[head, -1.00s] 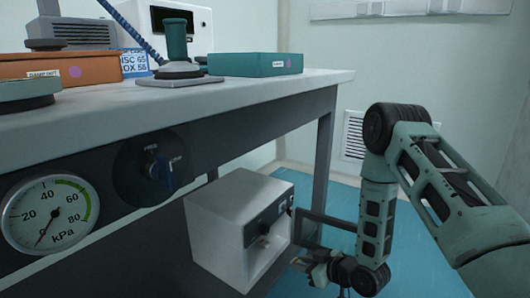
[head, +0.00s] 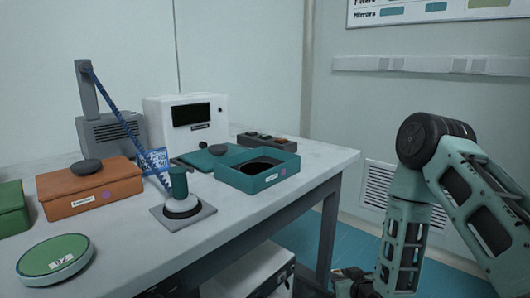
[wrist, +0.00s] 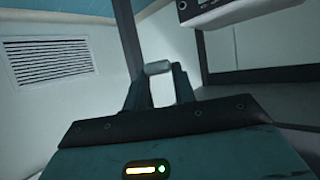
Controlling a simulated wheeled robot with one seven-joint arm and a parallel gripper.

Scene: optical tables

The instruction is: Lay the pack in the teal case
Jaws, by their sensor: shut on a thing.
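The teal case (head: 258,182) stands open on the table top, its dark inside showing, with a label and a purple dot on its wall. A teal lid (head: 204,159) with a dark knob lies beside it on the left. My gripper (wrist: 157,74) is shut in the wrist view. A small pale grey piece, seemingly the pack (wrist: 157,67), sits between its fingertips; little of it shows. The fingers are out of sight in the head view, where my arm hangs low at the right, beyond the table end and apart from the case.
An orange case (head: 95,190), a green round tin (head: 55,260), a lamp stand (head: 180,208) and a white instrument (head: 185,118) stand on the table (head: 130,250). A white box (head: 250,270) sits below it. A small switch box (head: 268,140) lies behind the teal case.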

